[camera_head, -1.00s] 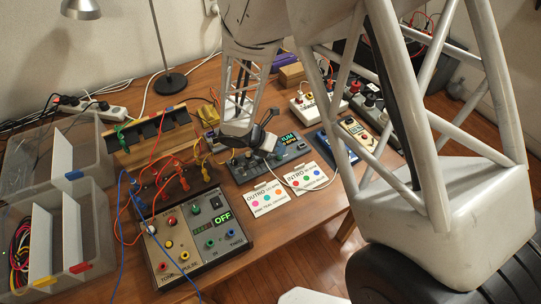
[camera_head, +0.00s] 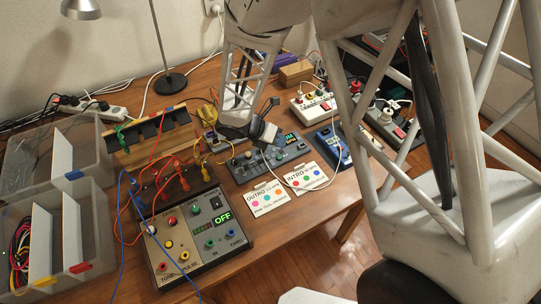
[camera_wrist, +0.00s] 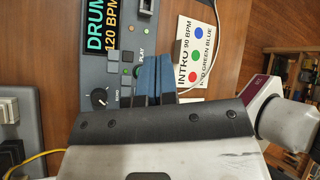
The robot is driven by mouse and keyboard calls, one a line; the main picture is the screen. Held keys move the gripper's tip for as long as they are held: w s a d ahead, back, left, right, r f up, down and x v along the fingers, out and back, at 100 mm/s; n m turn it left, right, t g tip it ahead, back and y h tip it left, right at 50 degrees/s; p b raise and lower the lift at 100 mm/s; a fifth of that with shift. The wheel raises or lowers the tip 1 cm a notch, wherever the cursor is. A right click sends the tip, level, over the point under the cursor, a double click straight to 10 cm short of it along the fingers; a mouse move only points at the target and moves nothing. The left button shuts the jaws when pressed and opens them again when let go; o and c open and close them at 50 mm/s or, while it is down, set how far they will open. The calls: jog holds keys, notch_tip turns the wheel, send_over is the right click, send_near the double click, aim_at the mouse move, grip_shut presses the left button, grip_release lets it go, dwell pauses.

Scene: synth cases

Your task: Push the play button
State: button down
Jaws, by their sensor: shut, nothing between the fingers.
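In the wrist view, the drum machine (camera_wrist: 118,66) shows a "DRUM 120 BPM" display, a black knob and the PLAY label. A green button (camera_wrist: 138,72) lies by that label, right beside the blue fingers of my gripper (camera_wrist: 156,58). The fingers are shut and empty, over the edge of the drum machine. I cannot tell whether they touch it.
A synth box (camera_head: 222,256) with patch cables stands at the front left. A blue device (camera_head: 333,147) and a white box (camera_head: 312,106) stand to the right.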

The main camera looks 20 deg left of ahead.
jog(key=shift+r, duration=0.95)
jog(key=s+d+r+m+g+y, duration=0.2)
jog(key=s+d+r+m, duration=0.1)
jog(key=d+r+m, duration=0.6)
jog(key=s+d+r+m+g+y, duration=0.1)
jog(key=s+d+r+m, duration=0.2)
jog(key=d+r+m, duration=0.6)
jog(key=s+d+r+m+y, duration=0.2)
jog(key=s+d+r+m, duration=0.3)
jog(key=s+d+m, duration=0.2)
jog(key=s+d+r+m+t+y, duration=0.1)
jog(key=s+d+r+m+y, duration=0.2)
jog(key=s+d+m, duration=0.4)
jog(key=s+r, duration=0.1)
jog(key=s, duration=0.2)
jog(key=shift+d+r+m, duration=0.3)
jog(key=shift+r, duration=0.1)
